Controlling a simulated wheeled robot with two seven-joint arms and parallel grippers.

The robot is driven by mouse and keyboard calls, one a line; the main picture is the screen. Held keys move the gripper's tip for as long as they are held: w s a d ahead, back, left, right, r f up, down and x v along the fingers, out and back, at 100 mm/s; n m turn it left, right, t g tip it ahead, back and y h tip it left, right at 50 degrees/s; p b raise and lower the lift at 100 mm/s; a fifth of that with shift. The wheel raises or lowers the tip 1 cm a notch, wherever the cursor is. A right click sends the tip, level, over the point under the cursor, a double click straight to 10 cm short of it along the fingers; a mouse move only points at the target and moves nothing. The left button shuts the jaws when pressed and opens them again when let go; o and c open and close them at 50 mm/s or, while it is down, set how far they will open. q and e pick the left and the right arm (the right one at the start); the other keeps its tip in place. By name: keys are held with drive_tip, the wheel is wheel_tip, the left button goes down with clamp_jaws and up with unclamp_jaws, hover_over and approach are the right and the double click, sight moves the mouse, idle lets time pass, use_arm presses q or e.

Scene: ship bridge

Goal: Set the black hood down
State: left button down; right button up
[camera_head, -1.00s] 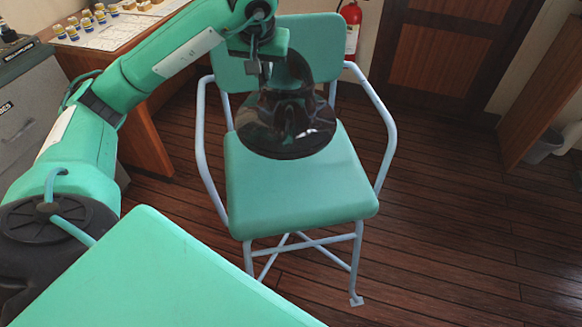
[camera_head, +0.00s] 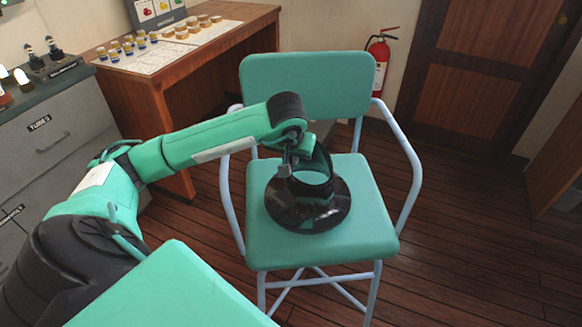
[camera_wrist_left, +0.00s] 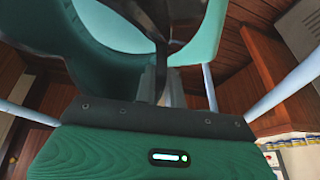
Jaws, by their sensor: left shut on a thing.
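The black hood (camera_head: 308,208) is glossy, with a wide flared rim at the bottom and an open ring-shaped top. It is upright over the middle of the green chair's seat (camera_head: 350,240). Its rim is at the seat surface or very close to it; I cannot tell if it touches. My left gripper (camera_head: 288,168) is shut on the hood's upper edge, at its left side. In the left wrist view the dark edge of the hood (camera_wrist_left: 160,32) runs between the fingers (camera_wrist_left: 155,85). My right gripper is not in view.
The chair has a green backrest (camera_head: 308,85) behind the hood and pale blue armrests (camera_head: 408,165) on both sides. A wooden desk (camera_head: 150,85) with a chart and small pieces stands behind left. A red fire extinguisher (camera_head: 379,65) hangs behind. The floor at right is clear.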

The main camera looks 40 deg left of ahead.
use_arm(q)
wheel_tip(320, 180, down, 4)
drive_tip(key=shift+r, duration=0.25)
drive_tip(key=shift+f, duration=0.1)
drive_tip(key=c, duration=1.5)
unclamp_jaws()
drive_tip(key=shift+f, duration=0.1)
